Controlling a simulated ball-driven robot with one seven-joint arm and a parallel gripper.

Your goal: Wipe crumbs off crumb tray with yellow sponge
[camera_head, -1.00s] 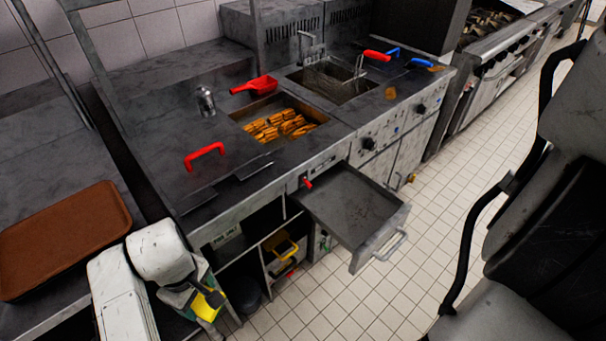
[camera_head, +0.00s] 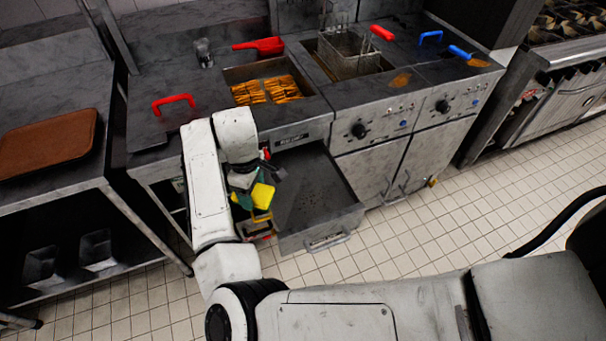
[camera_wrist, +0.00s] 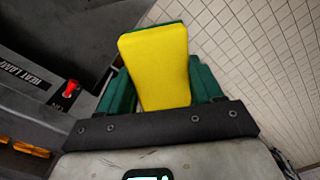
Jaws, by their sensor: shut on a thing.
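The yellow sponge (camera_head: 262,196) is held in my gripper (camera_head: 252,190), above the left edge of the pulled-out crumb tray. In the wrist view the sponge (camera_wrist: 157,65) shows large, with a green back edge, between the green fingers of my gripper (camera_wrist: 160,88). The crumb tray (camera_head: 315,190) is a dark, flat drawer with a front handle, pulled out below the fry station. Small dark specks show on its surface, too small to make out well. My arm hides part of the tray's left side.
A fry bin (camera_head: 268,76) with fries, a red scoop (camera_head: 262,46) and a wire basket (camera_head: 348,54) sit on the counter above. A red handle (camera_head: 173,101) stands on the counter. A brown tray (camera_head: 48,142) lies on the left table. Tiled floor (camera_head: 400,240) is open in front.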

